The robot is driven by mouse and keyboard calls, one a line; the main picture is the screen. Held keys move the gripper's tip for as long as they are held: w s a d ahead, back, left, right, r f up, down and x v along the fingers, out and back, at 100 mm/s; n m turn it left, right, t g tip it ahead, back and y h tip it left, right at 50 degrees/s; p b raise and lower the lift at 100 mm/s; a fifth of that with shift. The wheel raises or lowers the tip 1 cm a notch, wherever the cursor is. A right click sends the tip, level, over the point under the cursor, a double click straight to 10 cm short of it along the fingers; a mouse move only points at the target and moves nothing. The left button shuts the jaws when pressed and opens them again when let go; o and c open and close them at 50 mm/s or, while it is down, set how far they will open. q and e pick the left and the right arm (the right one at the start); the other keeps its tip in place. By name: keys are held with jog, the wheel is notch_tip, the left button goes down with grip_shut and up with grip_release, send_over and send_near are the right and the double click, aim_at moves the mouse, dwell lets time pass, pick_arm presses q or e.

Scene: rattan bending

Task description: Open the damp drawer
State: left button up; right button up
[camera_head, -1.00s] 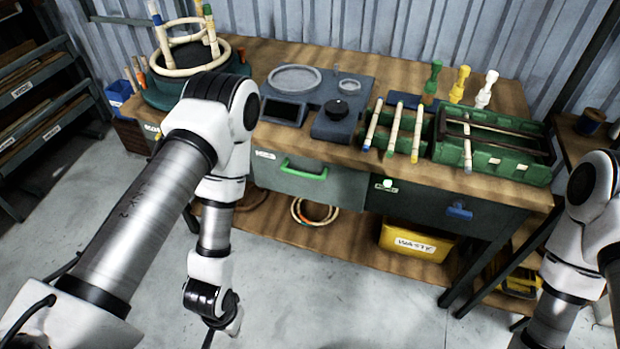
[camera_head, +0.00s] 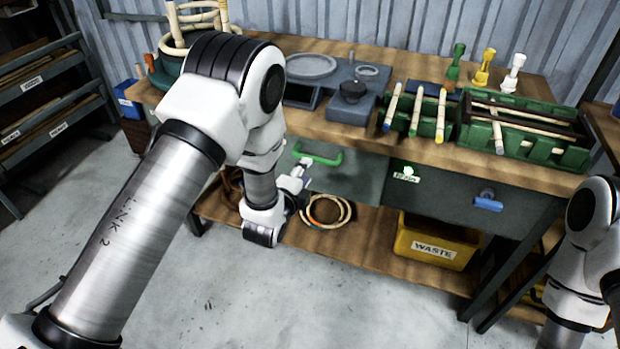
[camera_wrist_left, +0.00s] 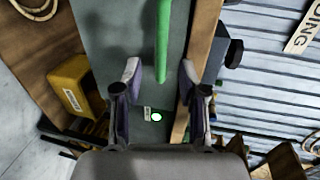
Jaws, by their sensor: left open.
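The drawer with the green handle (camera_head: 318,158) has a grey-green front (camera_head: 350,180) under the bench top and looks closed. Its label is hidden behind my left arm. My left gripper (camera_head: 298,178) is open, just in front of this drawer, near the handle. In the left wrist view the handle (camera_wrist_left: 163,40) runs lengthwise, and its near end lies between the two open fingers (camera_wrist_left: 160,80). I cannot tell whether they touch it. My right gripper is out of view; only my right arm shows at the right edge.
A neighbouring drawer has a blue handle (camera_head: 487,202). A yellow waste bin (camera_head: 432,242) and rattan coils (camera_head: 328,211) sit on the lower shelf. Green racks (camera_head: 535,140) with rods stand on the bench. The floor in front is clear.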

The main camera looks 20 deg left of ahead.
aim_at(314, 158)
pick_arm(q)
jog(key=x, duration=0.7)
jog(key=shift+w, duration=0.4)
grip_shut()
